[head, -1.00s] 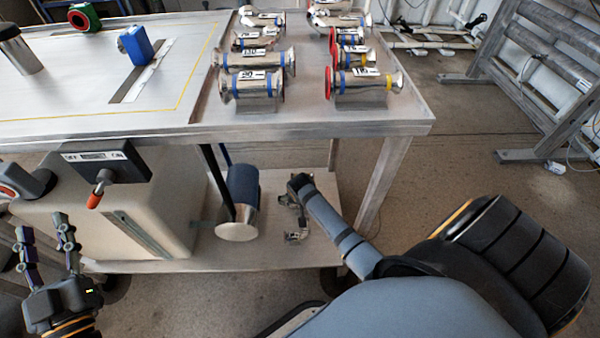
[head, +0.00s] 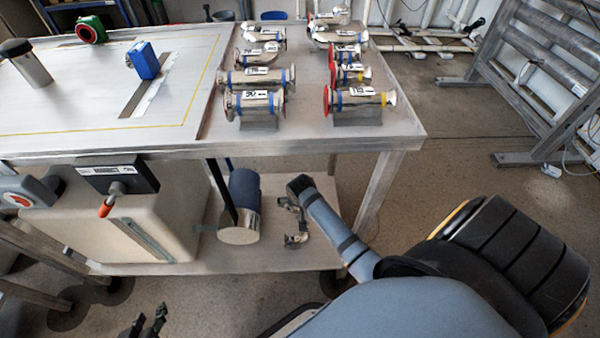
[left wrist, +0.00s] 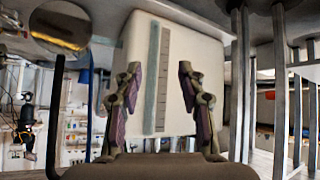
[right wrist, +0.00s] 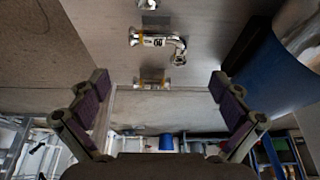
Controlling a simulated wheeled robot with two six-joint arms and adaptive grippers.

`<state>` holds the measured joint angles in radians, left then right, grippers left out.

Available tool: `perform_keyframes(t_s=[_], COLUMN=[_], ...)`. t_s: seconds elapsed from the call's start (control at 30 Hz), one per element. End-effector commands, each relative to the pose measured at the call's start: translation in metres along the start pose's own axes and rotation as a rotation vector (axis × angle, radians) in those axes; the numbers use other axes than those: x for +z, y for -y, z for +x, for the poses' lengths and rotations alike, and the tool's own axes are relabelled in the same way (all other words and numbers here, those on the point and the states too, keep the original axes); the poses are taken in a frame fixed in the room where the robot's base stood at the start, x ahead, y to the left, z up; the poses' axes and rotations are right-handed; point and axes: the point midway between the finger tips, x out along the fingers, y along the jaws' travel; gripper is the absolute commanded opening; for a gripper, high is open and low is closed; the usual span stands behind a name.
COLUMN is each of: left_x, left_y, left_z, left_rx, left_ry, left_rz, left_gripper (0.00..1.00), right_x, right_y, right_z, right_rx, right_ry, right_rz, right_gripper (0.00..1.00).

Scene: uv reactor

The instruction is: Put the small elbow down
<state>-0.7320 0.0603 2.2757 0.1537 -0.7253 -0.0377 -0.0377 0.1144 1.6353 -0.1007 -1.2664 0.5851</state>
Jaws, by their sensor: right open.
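A small shiny elbow (right wrist: 160,41) with a yellow band and a white label shows in the right wrist view, ahead of my right gripper (right wrist: 160,85). The elbow is clear of both fingers, which are wide apart with nothing between them. In the head view a shiny piece, probably this elbow (head: 296,239), is low by the lower shelf near the end of my right arm; I cannot tell exactly what it rests on. My left gripper (head: 147,322) is at the bottom edge of the head view. In the left wrist view its fingers (left wrist: 158,90) are apart and empty.
The table (head: 300,147) carries several banded pipe fittings on its right part and a blue block (head: 145,61). A table leg (head: 377,188) is near my right arm.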

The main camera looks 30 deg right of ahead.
Motion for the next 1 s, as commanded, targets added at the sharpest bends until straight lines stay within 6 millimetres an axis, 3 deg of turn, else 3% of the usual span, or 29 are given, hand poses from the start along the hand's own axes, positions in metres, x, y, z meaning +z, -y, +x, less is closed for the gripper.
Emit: perform_keyframes(t_s=[0.2, 0.47, 0.57, 0.73, 0.9, 1.0], left_x=[0.033, 0.040, 0.040, 0.039, 0.039, 0.039], left_y=[-0.002, -0.003, -0.003, -0.003, -0.003, -0.003], left_z=[-0.004, -0.005, -0.005, -0.005, -0.005, -0.005], left_rx=[0.009, 0.011, 0.011, 0.010, 0.010, 0.010], left_ry=[0.122, 0.147, 0.146, 0.145, 0.145, 0.144], left_rz=[-0.010, -0.012, -0.012, -0.012, -0.012, -0.012], left_gripper=[0.40, 0.40, 0.40, 0.40, 0.40, 0.40], right_x=[0.000, 0.006, 0.039, 0.104, 0.130, 0.132], right_y=[0.000, 0.000, 0.002, 0.007, 0.009, 0.009], right_z=[-0.007, -0.008, -0.017, -0.068, -0.117, -0.127], right_rx=[-0.001, -0.011, -0.086, -0.278, -0.379, -0.394], right_ry=[-0.001, -0.001, -0.018, -0.119, -0.222, -0.246], right_rz=[0.000, -0.015, -0.109, -0.333, -0.453, -0.475], right_gripper=[1.00, 1.00, 1.00, 1.00, 1.00, 1.00])
